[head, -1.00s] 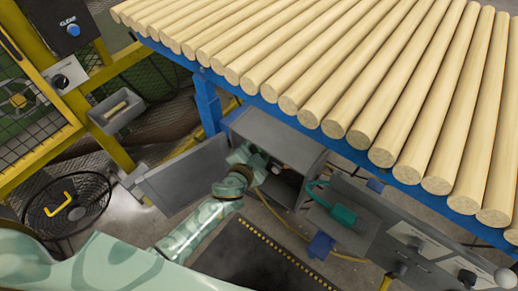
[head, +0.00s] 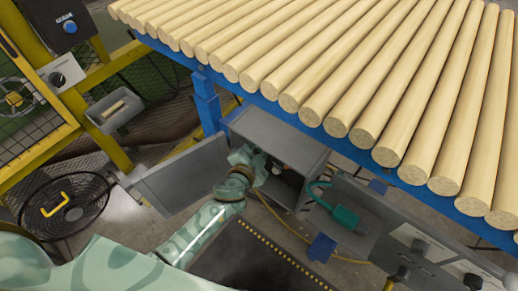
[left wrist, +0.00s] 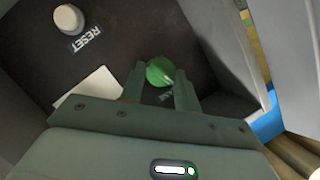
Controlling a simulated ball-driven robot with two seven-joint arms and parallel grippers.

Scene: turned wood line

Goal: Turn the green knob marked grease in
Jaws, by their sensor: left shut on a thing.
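The green knob (left wrist: 160,72) sits on a dark panel inside the grey cabinet (head: 285,137). Its label is mostly hidden by my gripper; only part of some lettering shows just below it. My left gripper (left wrist: 160,85) is shut on the green knob, one finger on each side. In the head view my left gripper (head: 270,170) reaches into the open cabinet, and the knob cannot be made out there. My right gripper is not in view.
A white button marked RESET (left wrist: 68,19) is on the same panel. The cabinet door (head: 185,175) stands open to the left. The conveyor of wooden rods (head: 330,70) runs above. A teal device (head: 340,212) sits right of the cabinet, and a black fan (head: 65,205) stands at left.

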